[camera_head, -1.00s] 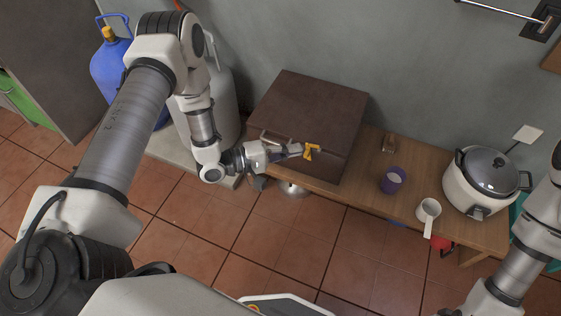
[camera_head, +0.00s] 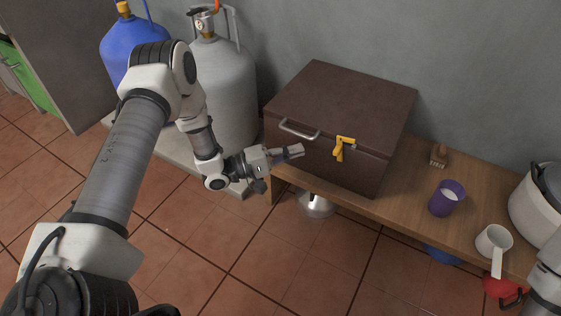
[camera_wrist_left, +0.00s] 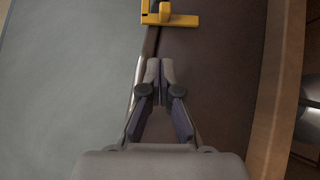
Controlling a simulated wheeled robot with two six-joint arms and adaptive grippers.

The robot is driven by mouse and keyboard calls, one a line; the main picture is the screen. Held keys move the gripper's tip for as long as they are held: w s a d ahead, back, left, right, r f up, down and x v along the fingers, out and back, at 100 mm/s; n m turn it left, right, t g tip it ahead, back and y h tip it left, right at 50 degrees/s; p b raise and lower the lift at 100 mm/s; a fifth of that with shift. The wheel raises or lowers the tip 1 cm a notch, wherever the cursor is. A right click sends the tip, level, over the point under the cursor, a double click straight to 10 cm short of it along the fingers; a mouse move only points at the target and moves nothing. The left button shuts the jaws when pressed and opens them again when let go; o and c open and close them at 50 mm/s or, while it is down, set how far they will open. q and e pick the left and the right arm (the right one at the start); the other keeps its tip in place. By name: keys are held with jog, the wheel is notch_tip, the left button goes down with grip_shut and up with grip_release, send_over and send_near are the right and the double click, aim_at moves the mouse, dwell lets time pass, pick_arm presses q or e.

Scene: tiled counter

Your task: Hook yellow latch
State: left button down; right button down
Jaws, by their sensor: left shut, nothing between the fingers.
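A dark brown box (camera_head: 345,95) with a closed lid stands on the wooden bench. The yellow latch (camera_head: 343,147) sits on its front at the lid seam, with one part hanging down over the front face; it also shows at the top of the left wrist view (camera_wrist_left: 170,20). Whether it is hooked is too small to tell. My left gripper (camera_head: 299,150) is in front of the box, left of the latch and apart from it, below the metal handle (camera_head: 299,131). Its fingers are closed together and empty (camera_wrist_left: 160,72). My right gripper is out of view.
A purple cup (camera_head: 447,198), a white ladle-like cup (camera_head: 494,243), a brown brush-like item (camera_head: 438,155) and a rice cooker (camera_head: 540,205) stand right of the box. A grey gas cylinder (camera_head: 222,95) and a blue one (camera_head: 130,45) stand left.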

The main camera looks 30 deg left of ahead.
aim_at(335, 148)
pick_arm(q)
jog(key=d+b, duration=0.1)
jog(key=d, duration=0.1)
jog(key=w+d+b, duration=0.1)
jog(key=d, duration=0.1)
jog(key=w+d+r+b, duration=0.1)
jog(key=d, duration=0.1)
jog(key=shift+d, duration=0.2)
jog(key=m+p, duration=0.1)
jog(key=p, duration=0.1)
jog(key=d+g+y+p, duration=0.1)
jog(key=p, duration=0.2)
jog(key=shift+d+r+m+p, duration=0.25)
jog(key=shift+r+m+p, duration=0.05)
jog(key=shift+r+m, duration=0.1)
